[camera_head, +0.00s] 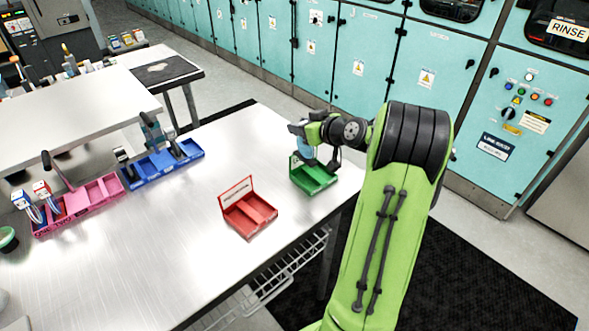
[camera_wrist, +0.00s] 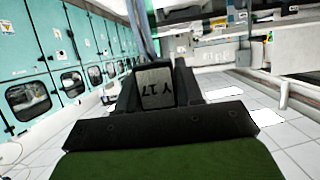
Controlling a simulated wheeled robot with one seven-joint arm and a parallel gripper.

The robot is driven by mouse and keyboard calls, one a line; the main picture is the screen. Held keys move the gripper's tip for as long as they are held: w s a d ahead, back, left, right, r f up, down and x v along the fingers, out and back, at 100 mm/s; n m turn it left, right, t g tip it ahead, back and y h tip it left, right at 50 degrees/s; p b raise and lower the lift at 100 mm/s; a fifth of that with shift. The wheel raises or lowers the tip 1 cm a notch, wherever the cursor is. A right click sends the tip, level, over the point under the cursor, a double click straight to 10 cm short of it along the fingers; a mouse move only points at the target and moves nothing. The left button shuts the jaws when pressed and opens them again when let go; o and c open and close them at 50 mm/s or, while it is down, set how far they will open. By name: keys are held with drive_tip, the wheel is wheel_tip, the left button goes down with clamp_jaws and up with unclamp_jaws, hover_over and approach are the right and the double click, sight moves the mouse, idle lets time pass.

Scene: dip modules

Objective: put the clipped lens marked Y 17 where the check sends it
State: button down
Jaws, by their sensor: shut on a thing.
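My gripper (camera_head: 318,150) is shut above the green tray (camera_head: 322,184) at the table's right edge. In the wrist view a grey clip marked Y 17 (camera_wrist: 157,88) sits between my gripper's fingers. A pale blue lens (camera_head: 304,148) shows beside the gripper in the head view, mostly hidden by the fingers. The green tray below looks empty where it shows. A red tray (camera_head: 247,214) with an upright labelled back plate stands left of it and looks empty.
A pink rack (camera_head: 85,205) and a blue rack (camera_head: 160,168) stand on the table's left side, holding several clipped pieces. A green bowl (camera_head: 8,239) is at the far left. The steel table's (camera_head: 140,270) middle and front are clear.

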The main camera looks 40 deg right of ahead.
sight(302, 154)
drive_tip(key=f, duration=0.6)
drive_tip(key=f+b, duration=0.1)
drive_tip(key=f, duration=0.2)
drive_tip(key=shift+s+f, duration=0.1)
drive_tip(key=shift+s, duration=0.15)
drive_tip(key=shift+f+b, duration=0.15)
drive_tip(key=shift+b, duration=0.15)
drive_tip(key=c, duration=0.7)
unclamp_jaws()
drive_tip(key=shift+c, duration=0.2)
